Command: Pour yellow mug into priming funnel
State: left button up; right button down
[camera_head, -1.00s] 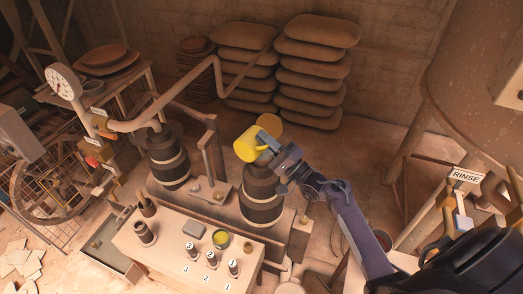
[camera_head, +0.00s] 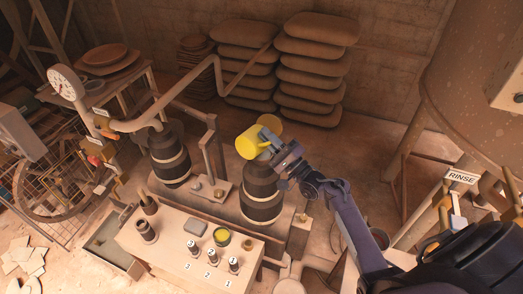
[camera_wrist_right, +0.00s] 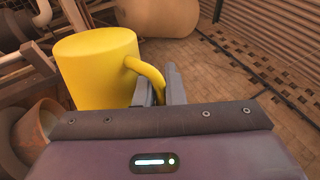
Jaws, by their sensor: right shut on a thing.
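The yellow mug (camera_head: 252,144) is held up in the air over the dark banded barrel on the right. My right gripper (camera_head: 273,146) is shut on its handle. In the right wrist view the mug (camera_wrist_right: 96,70) fills the upper left, with its handle between the fingers (camera_wrist_right: 162,90). The mug looks tilted in the head view; its opening and contents do not show clearly. A tan round disc (camera_head: 268,122) shows just behind the mug and gripper, partly covered; I cannot tell whether it is the priming funnel. My left gripper is not in view.
The dark banded barrel (camera_head: 261,200) stands below the mug, with a second barrel (camera_head: 168,160) to its left. A pipe (camera_head: 180,95) runs behind. Stacked sacks (camera_head: 312,70) stand behind.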

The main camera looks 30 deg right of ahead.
jog(key=shift+w+d+r+m+h+p, duration=0.15)
jog(key=shift+d+m+h+p, duration=0.1)
jog(key=shift+m+p, duration=0.25)
jog(key=shift+w+d+r+m+h+p, duration=0.15)
jog(key=shift+d+m+h+p, duration=0.15)
jog(key=shift+m, duration=0.3)
jog(key=shift+w+d+m+t+h+p, duration=0.2)
jog(key=shift+d+m+h+p, duration=0.3)
jog(key=shift+m+h+p, duration=0.45)
jog(key=shift+w+d+m+t+h+p, duration=0.1)
jog(key=shift+w+d+m+h+p, duration=0.35)
jog(key=shift+m, duration=0.8)
jog(key=shift+s+f, duration=0.1)
jog(key=shift+s, duration=0.05)
jog(key=s+a+f+n+g+y+b, duration=0.4)
jog(key=a+n+b, duration=0.3)
jog(key=n, duration=0.9)
jog(key=s+a+f+n+g+y+b, duration=0.3)
jog(key=n+b, duration=0.7)
jog(key=n, duration=0.7)
jog(key=a+f+g+y, duration=0.2)
jog(key=a+f+g, duration=0.2)
jog(key=a, duration=0.1)
jog(key=shift+s+a+y+b, duration=0.3)
jog(key=shift+s+y, duration=0.05)
jog(key=shift+s, duration=0.05)
